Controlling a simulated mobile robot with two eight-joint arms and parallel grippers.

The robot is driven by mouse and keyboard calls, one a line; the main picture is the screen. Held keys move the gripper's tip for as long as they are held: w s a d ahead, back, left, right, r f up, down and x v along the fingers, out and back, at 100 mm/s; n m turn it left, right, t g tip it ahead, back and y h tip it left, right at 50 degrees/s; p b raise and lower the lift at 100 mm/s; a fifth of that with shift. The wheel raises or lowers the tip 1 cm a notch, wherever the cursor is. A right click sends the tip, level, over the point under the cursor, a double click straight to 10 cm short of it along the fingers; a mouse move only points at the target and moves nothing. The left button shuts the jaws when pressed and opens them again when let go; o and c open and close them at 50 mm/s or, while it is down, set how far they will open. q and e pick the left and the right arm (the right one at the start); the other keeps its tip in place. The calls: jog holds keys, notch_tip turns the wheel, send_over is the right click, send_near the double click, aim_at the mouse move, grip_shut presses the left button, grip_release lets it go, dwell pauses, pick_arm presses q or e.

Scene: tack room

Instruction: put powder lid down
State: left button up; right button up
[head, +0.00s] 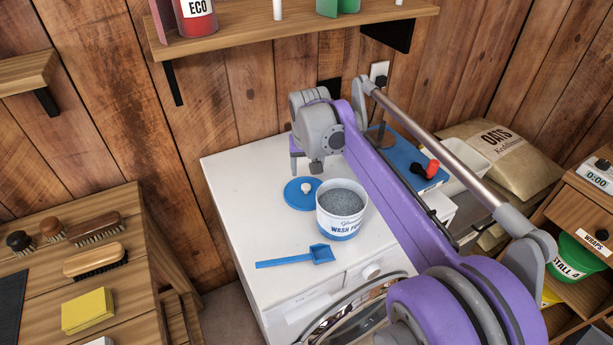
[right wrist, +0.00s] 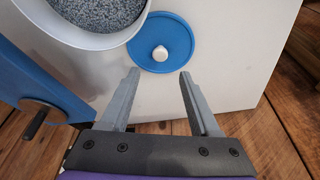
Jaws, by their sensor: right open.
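The blue round powder lid (head: 301,194) with a white knob lies flat on the white washing machine top, just left of the wash powder tub (head: 342,209). The tub is open and shows grey powder inside. In the right wrist view the lid (right wrist: 172,42) is beside the tub (right wrist: 88,22), its knob between and beyond my fingertips. My right gripper (right wrist: 157,72) is open and empty, with nothing between its fingers. In the head view my right gripper (head: 308,168) is just behind the lid. My left gripper is not in view.
A blue scoop (head: 297,257) lies at the front of the white machine top (head: 240,190). A wooden bench (head: 70,230) with brushes and a yellow sponge (head: 89,311) is at the left. A shelf (head: 290,28) hangs above. The machine top's left side is clear.

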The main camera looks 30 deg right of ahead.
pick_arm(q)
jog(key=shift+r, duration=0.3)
pick_arm(e)
jog(key=v, duration=0.4)
jog(key=shift+r, duration=0.25)
jog(key=shift+f, duration=0.1)
